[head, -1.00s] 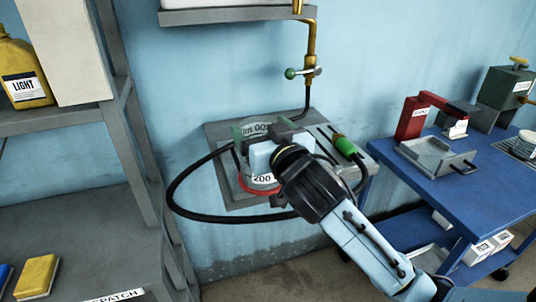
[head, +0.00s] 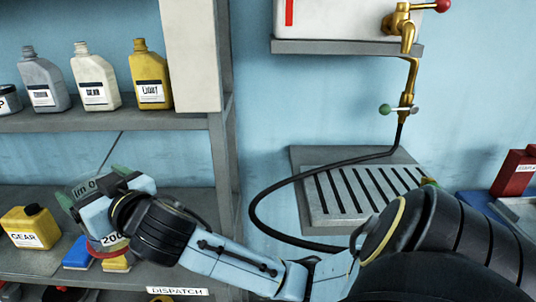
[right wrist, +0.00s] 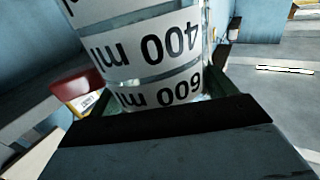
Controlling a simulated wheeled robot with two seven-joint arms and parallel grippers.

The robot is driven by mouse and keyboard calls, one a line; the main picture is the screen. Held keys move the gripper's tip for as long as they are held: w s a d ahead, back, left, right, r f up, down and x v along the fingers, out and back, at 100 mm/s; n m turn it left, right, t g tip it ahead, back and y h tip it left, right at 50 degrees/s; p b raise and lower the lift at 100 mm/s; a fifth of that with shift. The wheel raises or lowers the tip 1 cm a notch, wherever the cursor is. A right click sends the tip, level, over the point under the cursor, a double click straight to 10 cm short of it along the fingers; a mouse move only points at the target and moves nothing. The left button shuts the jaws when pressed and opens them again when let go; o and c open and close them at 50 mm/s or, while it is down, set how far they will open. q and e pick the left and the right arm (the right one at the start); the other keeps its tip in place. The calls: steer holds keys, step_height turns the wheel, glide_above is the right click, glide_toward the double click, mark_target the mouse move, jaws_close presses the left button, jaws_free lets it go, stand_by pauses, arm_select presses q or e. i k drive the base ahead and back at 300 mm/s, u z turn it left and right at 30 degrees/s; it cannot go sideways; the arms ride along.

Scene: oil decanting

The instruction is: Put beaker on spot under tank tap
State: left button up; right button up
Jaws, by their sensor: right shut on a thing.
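The white tank (head: 345,20) stands on a wall shelf at upper right. My left gripper is out of view.
Grey shelving at left holds grey, white and yellow LIGHT (head: 150,75) bottles. Lower down are a yellow GEAR bottle (head: 32,227) and a blue block (head: 77,252) near the beaker. A black hose (head: 262,190) loops beside the tray. A shelf post (head: 224,170) stands between.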

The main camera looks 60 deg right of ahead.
mark_target(380, 189)
steer(key=u, duration=0.6)
steer(key=k, duration=1.05)
steer(key=z, duration=2)
steer(key=i, duration=0.5)
steer(key=u, duration=0.05)
